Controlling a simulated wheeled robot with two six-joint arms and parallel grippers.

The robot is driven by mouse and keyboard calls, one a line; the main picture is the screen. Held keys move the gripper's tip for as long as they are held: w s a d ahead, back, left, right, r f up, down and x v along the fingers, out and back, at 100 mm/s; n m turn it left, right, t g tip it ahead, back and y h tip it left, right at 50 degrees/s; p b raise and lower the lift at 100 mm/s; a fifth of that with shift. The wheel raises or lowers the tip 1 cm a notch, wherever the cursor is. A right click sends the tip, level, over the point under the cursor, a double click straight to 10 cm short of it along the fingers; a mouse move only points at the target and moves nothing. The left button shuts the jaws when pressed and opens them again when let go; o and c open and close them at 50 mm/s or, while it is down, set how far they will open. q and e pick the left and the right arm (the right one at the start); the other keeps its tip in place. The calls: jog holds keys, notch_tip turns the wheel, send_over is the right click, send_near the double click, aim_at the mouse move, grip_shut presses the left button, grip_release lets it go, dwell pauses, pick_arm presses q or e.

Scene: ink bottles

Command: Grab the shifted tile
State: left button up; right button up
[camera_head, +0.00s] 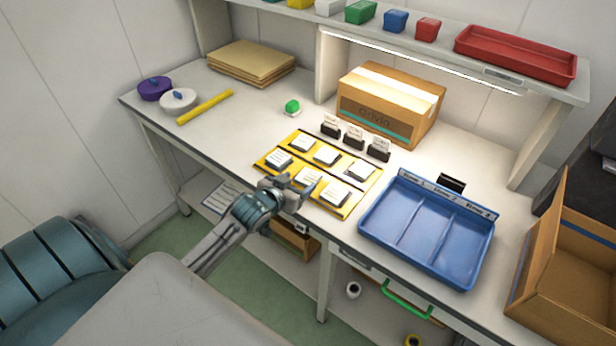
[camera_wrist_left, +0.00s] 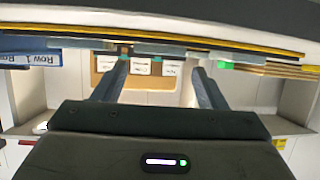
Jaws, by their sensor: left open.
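A yellow board (camera_head: 268,164) on the table holds two rows of white tiles. The back row has a left tile (camera_head: 303,142), a middle tile (camera_head: 326,156) and a right tile (camera_head: 361,171); the right one looks turned and out of line. The front row has a left tile (camera_head: 281,159), a middle tile (camera_head: 308,174) and a right tile (camera_head: 335,194). My left gripper (camera_head: 294,183) is open and empty at the board's front edge, near the front tiles. Its two spread fingers also show in the left wrist view (camera_wrist_left: 158,85), which looks upside down.
A blue tray (camera_head: 373,222) with three compartments stands right of the board. Small card holders (camera_head: 354,137) stand behind the board, before a cardboard box (camera_head: 392,104). A green object (camera_head: 292,106) and a yellow bar (camera_head: 205,107) lie left. An open carton (camera_head: 560,284) is far right.

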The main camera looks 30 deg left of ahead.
aim_at(308, 177)
pick_arm(q)
jog(key=p+x, duration=0.1)
jog(key=x, duration=0.3)
jog(key=shift+w+d+f, duration=0.1)
jog(key=shift+w+f, duration=0.05)
jog(key=shift+f, duration=0.1)
jog(key=c, duration=0.8)
jog(key=shift+r, duration=0.1)
